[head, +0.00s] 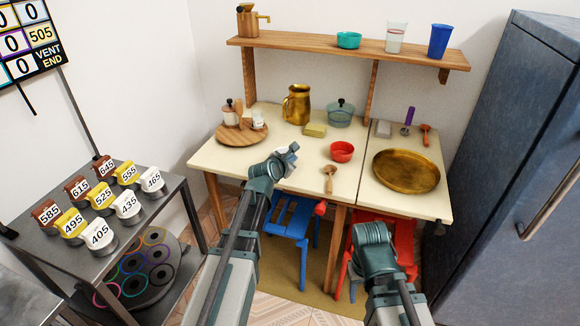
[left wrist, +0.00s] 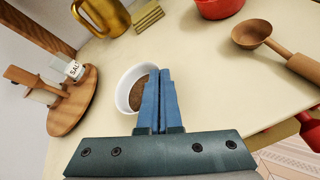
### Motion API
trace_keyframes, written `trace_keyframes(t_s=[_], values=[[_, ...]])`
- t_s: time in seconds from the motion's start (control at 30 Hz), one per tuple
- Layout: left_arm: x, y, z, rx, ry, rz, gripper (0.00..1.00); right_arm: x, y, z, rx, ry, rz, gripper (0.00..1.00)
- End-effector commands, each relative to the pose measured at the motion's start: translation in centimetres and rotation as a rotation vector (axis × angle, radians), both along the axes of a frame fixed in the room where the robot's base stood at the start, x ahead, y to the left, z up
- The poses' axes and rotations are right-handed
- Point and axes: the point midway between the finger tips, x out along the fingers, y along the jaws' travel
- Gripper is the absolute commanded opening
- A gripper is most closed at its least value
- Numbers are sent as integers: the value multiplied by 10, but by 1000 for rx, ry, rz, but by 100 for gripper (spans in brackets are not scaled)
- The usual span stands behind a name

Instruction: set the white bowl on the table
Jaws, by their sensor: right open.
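The white bowl (left wrist: 123,97), brown inside, shows in the left wrist view just left of and behind my fingertips. My left gripper (left wrist: 162,75) has its blue fingers close together over the bowl's right side, seemingly shut on its rim; the fingers hide that part. In the head view my left gripper (head: 287,153) is over the front middle of the cream table (head: 235,160) and largely hides the bowl. I cannot tell whether the bowl touches the table. My right gripper (head: 371,236) is open and empty, low in front of the table.
A round wooden board (head: 228,137) with jars stands left on the table. A gold jug (head: 297,104), yellow block (head: 315,130), teal pot (head: 341,112) and red bowl (head: 342,151) stand behind and right. A wooden ladle (head: 329,178) and brass tray (head: 406,171) lie further right.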

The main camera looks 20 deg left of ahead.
Motion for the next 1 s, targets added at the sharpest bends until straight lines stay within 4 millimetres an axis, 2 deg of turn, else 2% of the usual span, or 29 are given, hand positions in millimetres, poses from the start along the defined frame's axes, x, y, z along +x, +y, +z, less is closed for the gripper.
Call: trace_keyframes(t_s=[0.03,0.1,0.53,0.7,1.0], values=[[0,-3,-13,1,0,0,0,0,0,-13,0,0,0,50],[0,-5,-19,0,0,1,0,0,0,-19,0,0,0,50],[0,-6,-22,0,-1,3,0,0,0,-22,0,0,0,50],[0,-6,-20,0,0,2,30,0,0,-20,0,0,0,50],[0,-6,-19,0,0,2,31,0,0,-19,0,0,0,50]])
